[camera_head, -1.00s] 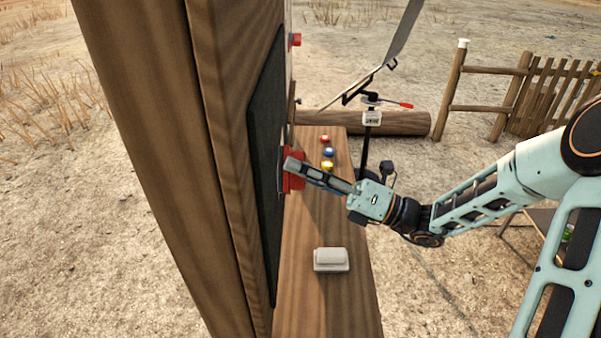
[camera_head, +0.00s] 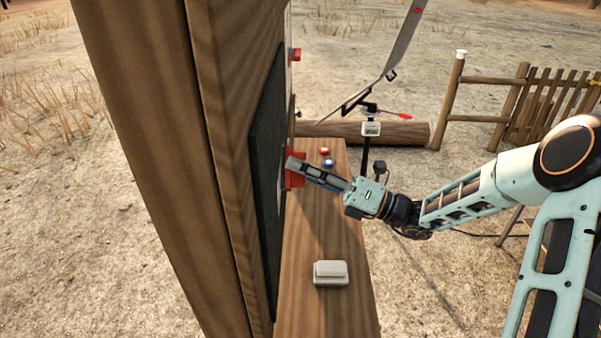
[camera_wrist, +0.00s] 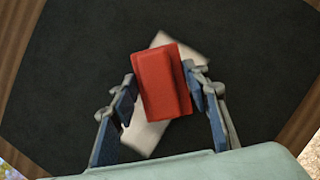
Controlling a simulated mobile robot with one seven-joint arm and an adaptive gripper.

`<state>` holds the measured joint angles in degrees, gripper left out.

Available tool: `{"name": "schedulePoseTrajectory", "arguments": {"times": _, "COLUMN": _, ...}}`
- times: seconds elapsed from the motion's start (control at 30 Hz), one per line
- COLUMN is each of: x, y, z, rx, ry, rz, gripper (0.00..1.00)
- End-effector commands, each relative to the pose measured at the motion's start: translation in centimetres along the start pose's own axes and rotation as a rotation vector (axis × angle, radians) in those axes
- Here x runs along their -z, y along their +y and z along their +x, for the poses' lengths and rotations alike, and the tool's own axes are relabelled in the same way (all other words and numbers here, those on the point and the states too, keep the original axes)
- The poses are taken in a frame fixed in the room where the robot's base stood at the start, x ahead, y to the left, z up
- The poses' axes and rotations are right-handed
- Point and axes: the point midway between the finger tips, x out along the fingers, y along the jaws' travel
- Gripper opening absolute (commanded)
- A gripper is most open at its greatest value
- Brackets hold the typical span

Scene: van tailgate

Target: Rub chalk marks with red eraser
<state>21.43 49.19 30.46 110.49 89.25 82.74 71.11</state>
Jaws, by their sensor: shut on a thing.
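The red eraser (camera_head: 295,178) is between the fingers of my gripper (camera_head: 292,165), which is shut on it. In the head view the eraser is up against the dark face of the upright chalkboard (camera_head: 264,170); whether it touches is hard to tell. In the wrist view the eraser (camera_wrist: 161,82) sits between both fingers (camera_wrist: 161,88) in front of the black board (camera_wrist: 70,70). A whitish, tilted rectangular chalk mark (camera_wrist: 148,138) shows behind it, partly covered by the eraser. The head view sees the board almost edge-on, so the mark is not visible there.
A wooden ledge (camera_head: 318,225) runs along the board's foot. A light grey block (camera_head: 330,272) lies on its near part, and small red (camera_head: 325,150) and blue (camera_head: 328,163) items lie farther back. A thick wooden post (camera_head: 150,150) stands at the left.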

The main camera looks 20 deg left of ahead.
Motion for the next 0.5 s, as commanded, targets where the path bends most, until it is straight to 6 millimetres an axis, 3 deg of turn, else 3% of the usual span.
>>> {"name": "schedulePoseTrajectory", "arguments": {"times": 0.5, "x": -1.9, "y": -2.1, "z": 1.0, "rx": -0.002, "ry": 0.0, "rz": -0.001, "gripper": 0.23}}
